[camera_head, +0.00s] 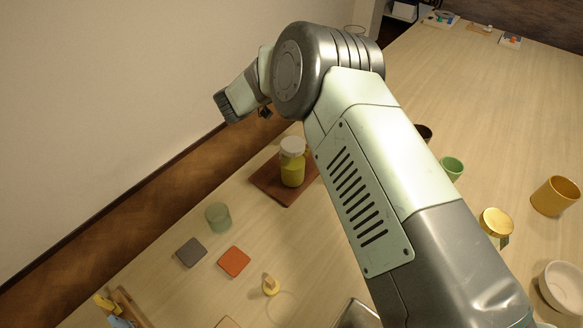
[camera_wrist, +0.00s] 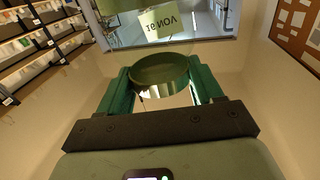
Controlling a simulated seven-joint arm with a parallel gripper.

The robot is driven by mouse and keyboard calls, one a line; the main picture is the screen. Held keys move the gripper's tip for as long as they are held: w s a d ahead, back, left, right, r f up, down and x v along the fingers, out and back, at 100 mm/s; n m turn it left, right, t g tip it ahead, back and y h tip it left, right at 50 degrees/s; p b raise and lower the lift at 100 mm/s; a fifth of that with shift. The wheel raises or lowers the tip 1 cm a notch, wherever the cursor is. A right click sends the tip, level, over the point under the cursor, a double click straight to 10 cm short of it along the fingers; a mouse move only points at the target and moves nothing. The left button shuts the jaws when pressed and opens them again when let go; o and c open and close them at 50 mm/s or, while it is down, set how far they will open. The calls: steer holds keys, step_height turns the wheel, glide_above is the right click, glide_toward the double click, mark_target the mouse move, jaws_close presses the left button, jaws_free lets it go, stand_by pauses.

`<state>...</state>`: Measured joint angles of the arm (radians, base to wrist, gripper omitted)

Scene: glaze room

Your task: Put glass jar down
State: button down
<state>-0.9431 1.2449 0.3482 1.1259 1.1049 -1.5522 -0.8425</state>
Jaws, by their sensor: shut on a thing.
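In the head view my arm crosses the middle of the picture, and the fingers and the held jar cannot be made out there.
A white-lidded yellow-green jar (camera_head: 292,171) stands on a brown board (camera_head: 266,184).

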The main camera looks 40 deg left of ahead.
steer(key=s+a+f, duration=0.1)
steer(key=s+a, duration=0.1)
steer(key=s, duration=0.6)
step_height(320, 180, down, 10)
steer(key=shift+a+m+h, duration=0.25)
steer(key=shift+m+h, duration=0.05)
steer(key=shift+h, duration=0.1)
steer(key=shift+w+f, duration=0.1)
steer(key=shift+c, duration=0.8)
jaws_free()
steer(key=shift+f, duration=0.15)
steer(key=v, duration=1.2)
steer(key=shift+r, duration=0.35)
